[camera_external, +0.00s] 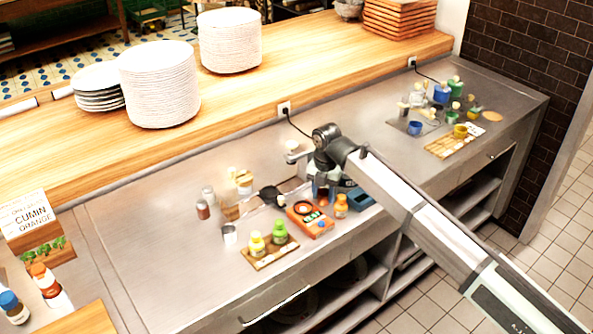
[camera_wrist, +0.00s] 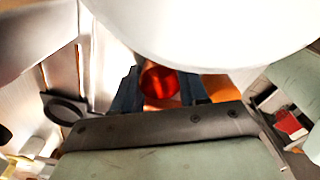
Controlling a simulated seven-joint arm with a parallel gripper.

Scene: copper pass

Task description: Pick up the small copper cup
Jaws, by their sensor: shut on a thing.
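My gripper (camera_wrist: 162,90) is over the steel counter, pointing down, with its two dark fingers on either side of a small reddish copper-coloured cup (camera_wrist: 158,80). It is shut on this cup. In the external view the cup (camera_external: 320,192) shows only as a small reddish-brown patch between the fingers, behind the orange device. My wrist and the fingers hide most of it there. I cannot tell whether its base touches the counter.
An orange device (camera_external: 311,221), an orange bottle (camera_external: 341,207) and a blue box (camera_external: 358,198) stand close to the gripper. Two green-yellow bottles on a board (camera_external: 270,256) and a metal cup (camera_external: 230,235) are to the left. The counter's left part (camera_external: 140,250) is clear.

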